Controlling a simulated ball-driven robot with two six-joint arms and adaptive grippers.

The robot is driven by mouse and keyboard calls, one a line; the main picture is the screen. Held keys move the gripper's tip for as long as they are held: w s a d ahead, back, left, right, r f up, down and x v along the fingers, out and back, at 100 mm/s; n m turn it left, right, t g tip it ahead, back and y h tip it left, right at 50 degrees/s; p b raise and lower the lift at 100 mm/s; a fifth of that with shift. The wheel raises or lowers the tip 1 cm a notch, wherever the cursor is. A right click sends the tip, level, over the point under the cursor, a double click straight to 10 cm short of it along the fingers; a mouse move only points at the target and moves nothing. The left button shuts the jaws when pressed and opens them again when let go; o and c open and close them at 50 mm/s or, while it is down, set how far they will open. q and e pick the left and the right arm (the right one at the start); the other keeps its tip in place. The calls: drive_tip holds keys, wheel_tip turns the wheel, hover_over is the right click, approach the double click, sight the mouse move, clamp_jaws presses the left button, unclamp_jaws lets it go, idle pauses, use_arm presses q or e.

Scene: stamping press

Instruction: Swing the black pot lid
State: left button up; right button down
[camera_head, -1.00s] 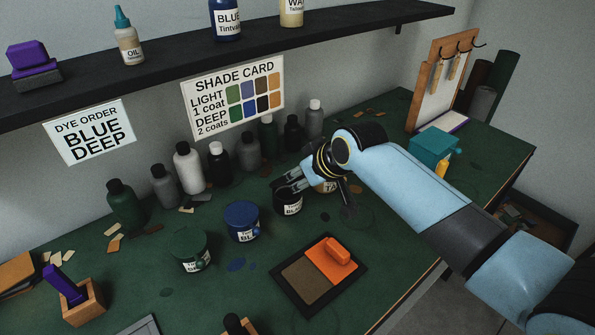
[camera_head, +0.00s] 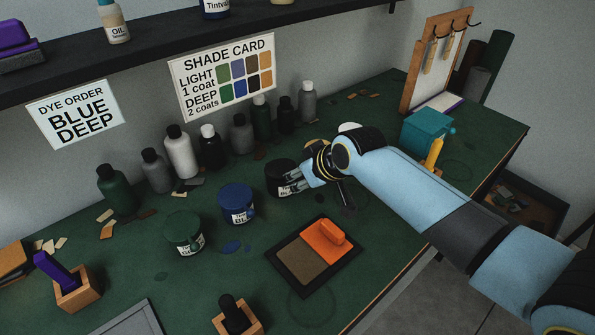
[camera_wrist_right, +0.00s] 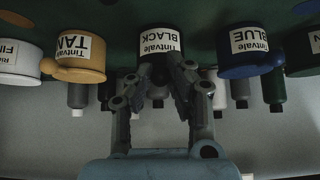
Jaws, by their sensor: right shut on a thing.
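The black pot (camera_head: 279,186) stands upright on the bench, with its dark lid (camera_head: 279,166) on top. My right gripper (camera_head: 291,181) is at the pot's right side, its fingers against the upper rim. In the right wrist view the label on the black pot (camera_wrist_right: 160,40) reads "Tintvale BLACK", upside down. The right gripper (camera_wrist_right: 168,62) is shut there on the lid's edge tab, which the fingers mostly hide. I see no gap under the lid. My left gripper is out of view.
The blue pot (camera_head: 236,205) and green pot (camera_head: 184,234) stand to the left. The tan pot (camera_wrist_right: 82,58) is close beside the black one. An orange-and-brown pad (camera_head: 317,255) lies in front. Several bottles (camera_head: 180,155) line the wall.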

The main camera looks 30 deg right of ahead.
drive_tip(key=shift+s+f, duration=0.2)
drive_tip(key=shift+f, duration=0.1)
drive_tip(key=shift+s+f+b, duration=0.15)
drive_tip(key=shift+f+b, duration=0.35)
drive_tip(key=shift+f, duration=0.35)
drive_tip(key=c, duration=1.2)
unclamp_jaws()
drive_tip(key=shift+r, duration=0.15)
drive_tip(key=shift+r, duration=0.15)
drive_tip(key=v, duration=1.1)
drive_tip(key=shift+s+r, duration=0.2)
drive_tip(key=shift+r, duration=0.05)
